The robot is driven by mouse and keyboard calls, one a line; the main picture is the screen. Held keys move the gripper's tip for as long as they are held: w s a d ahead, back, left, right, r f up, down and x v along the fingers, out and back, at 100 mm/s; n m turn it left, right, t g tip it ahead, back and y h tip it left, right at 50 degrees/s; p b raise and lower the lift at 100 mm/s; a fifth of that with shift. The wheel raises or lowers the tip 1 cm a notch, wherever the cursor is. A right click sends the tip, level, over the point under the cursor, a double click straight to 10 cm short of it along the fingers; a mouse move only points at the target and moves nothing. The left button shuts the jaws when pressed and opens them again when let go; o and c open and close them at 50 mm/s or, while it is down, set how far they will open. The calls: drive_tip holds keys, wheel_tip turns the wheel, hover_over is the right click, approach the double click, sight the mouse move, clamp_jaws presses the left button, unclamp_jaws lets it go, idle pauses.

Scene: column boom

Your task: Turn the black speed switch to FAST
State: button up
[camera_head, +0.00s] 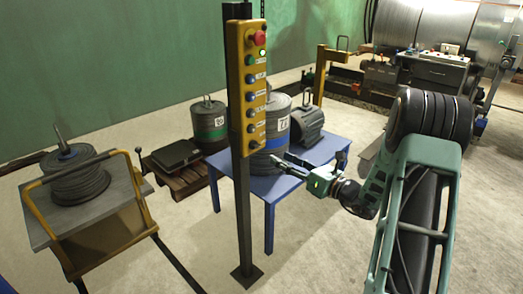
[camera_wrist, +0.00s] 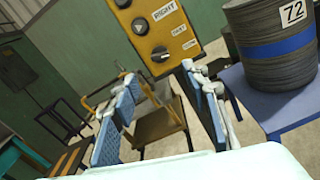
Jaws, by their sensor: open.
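The black speed switch (camera_wrist: 160,54) is a round knob near the lower end of the yellow control box (camera_wrist: 178,28), with small labels beside it. A pale mark shows on the knob; I cannot tell for sure which label it points to. In the head view the yellow control box (camera_head: 239,90) is upright on a dark post, and the low black knob (camera_head: 254,145) shows small. My gripper (camera_wrist: 160,82) is open and empty, its blue-padded fingers apart below the switch in the wrist view. In the head view my gripper (camera_head: 283,167) is right of and slightly below the box's lower end.
A red stop button (camera_head: 258,37) and several push buttons sit higher on the box. A blue table (camera_head: 269,187) with a drum marked 72 (camera_head: 271,135) stands behind the post. A yellow-handled cart (camera_head: 120,225) with a cable reel is at left. Floor at front is clear.

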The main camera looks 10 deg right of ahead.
sight(258, 147)
drive_tip(key=x, duration=1)
drive_tip(key=shift+w+a+b, duration=0.15)
drive_tip(key=shift+w+b, duration=0.1)
drive_tip(key=shift+b, duration=0.1)
clamp_jaws()
